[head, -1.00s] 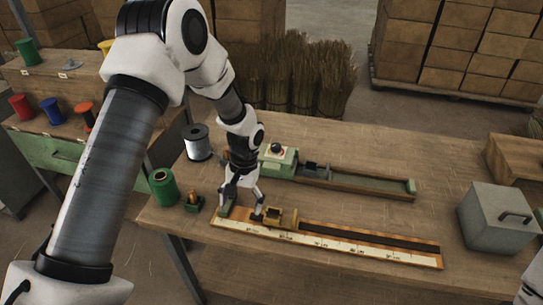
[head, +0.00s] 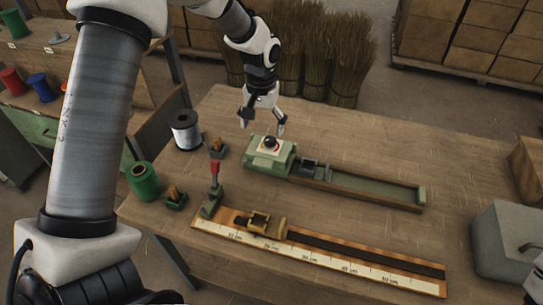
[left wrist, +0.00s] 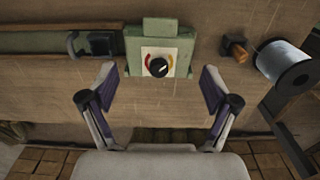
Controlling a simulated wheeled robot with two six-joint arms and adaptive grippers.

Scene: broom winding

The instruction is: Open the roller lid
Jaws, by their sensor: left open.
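My left gripper (head: 263,122) is open and empty above the back edge of the green machine (head: 270,157), which has a black knob on a white dial. In the left wrist view the open fingers (left wrist: 160,105) flank the dial (left wrist: 158,65) without visible contact. A dark block (head: 310,168) sits beside the machine at the start of a long green channel (head: 375,185). A red-handled lever (head: 214,170) stands upright on a green base at the left end of the ruler board (head: 320,257). I cannot tell which part is the roller lid. My right gripper is out of view.
A brass slider (head: 262,222) sits on the ruler board. A green spool (head: 144,181) and a wire spool (head: 185,129) stand at the table's left. A grey box (head: 504,240) is at the right. Broom bundles (head: 310,60) stand behind. The table's right middle is clear.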

